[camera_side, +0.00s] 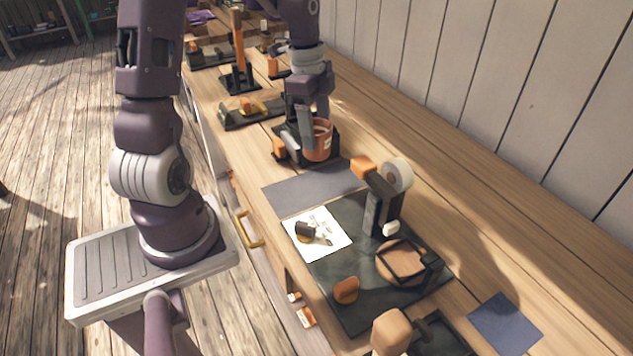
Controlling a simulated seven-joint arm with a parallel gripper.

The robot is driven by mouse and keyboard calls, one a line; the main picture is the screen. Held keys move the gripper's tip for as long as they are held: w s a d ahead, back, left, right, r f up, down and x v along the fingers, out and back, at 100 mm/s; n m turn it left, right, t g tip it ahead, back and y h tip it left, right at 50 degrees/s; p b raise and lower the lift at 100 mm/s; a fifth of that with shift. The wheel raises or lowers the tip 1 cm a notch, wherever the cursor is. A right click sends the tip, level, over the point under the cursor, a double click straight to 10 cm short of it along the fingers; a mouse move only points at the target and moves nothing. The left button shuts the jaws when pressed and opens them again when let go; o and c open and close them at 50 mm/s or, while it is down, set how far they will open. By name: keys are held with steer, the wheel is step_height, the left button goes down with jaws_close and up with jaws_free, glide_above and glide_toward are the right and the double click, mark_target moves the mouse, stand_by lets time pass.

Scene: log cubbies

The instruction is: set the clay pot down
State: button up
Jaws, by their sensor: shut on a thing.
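The clay pot (318,143) is orange-brown with a pale label on its side. It is upright at the middle of the bench, over or on a small black stand (294,140). My gripper (309,126) points down and is shut on the pot's near-left wall, with a finger on that side. The other finger is partly hidden. I cannot tell whether the pot's base touches the stand or hangs just above it.
A bare grey mat (312,186) lies nearer. A blue cloth (504,322) lies right. A plank wall (500,90) bounds the bench.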

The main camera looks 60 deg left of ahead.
step_height(320, 180, down, 9)
steer(key=shift+f, duration=0.2)
steer(key=o, duration=1.7)
steer(key=shift+f, duration=0.1)
steer(key=r, duration=0.8)
steer(key=s+r, duration=0.1)
steer(key=r, duration=0.3)
steer(key=shift+a+r, duration=0.2)
steer(key=shift+a, duration=0.15)
steer(key=s+d+r+n+t, duration=0.1)
steer(key=s+d+r+n, duration=0.2)
steer(key=s+d, duration=0.2)
steer(key=s+d+r+n+t, duration=0.2)
steer(key=s+d+r+n, duration=0.2)
steer(key=s+d, duration=0.1)
steer(key=s+d+r+n+t+y, duration=0.1)
steer(key=s+d+r+n, duration=0.2)
steer(key=s+d, duration=0.2)
steer(key=shift+s+d+r+n+t, duration=0.15)
steer(key=shift+d+t, duration=0.05)
steer(key=shift+d, duration=0.3)
steer(key=shift+s+d+r+n+t, duration=0.1)
steer(key=shift+s+d+n+t, duration=0.1)
steer(key=shift+d, duration=0.25)
